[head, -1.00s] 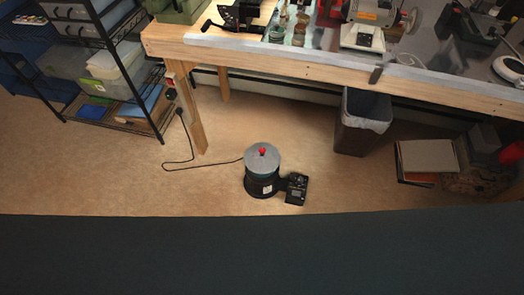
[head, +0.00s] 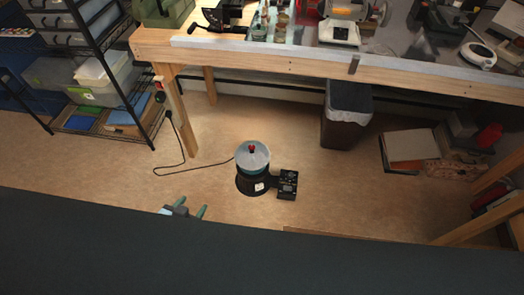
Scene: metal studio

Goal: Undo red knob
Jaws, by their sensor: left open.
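The red knob (head: 252,148) sits at the centre of the pale round lid (head: 244,160) of a small dark machine (head: 248,186) on the floor. A black control box (head: 287,184) is joined to its right side. My left gripper (head: 188,212) shows just above the edge of the dark surface at the bottom, left of and nearer than the machine. Its two teal fingers are apart with nothing seen between them. It is well clear of the knob. My right gripper is not in view.
A wooden workbench (head: 300,68) with tools spans the back. A lined bin (head: 345,115) stands under it, and boxes (head: 407,150) lie at right. A metal shelf (head: 110,70) is at left. A black cord (head: 185,160) runs left from the machine. Floor around the machine is mostly clear.

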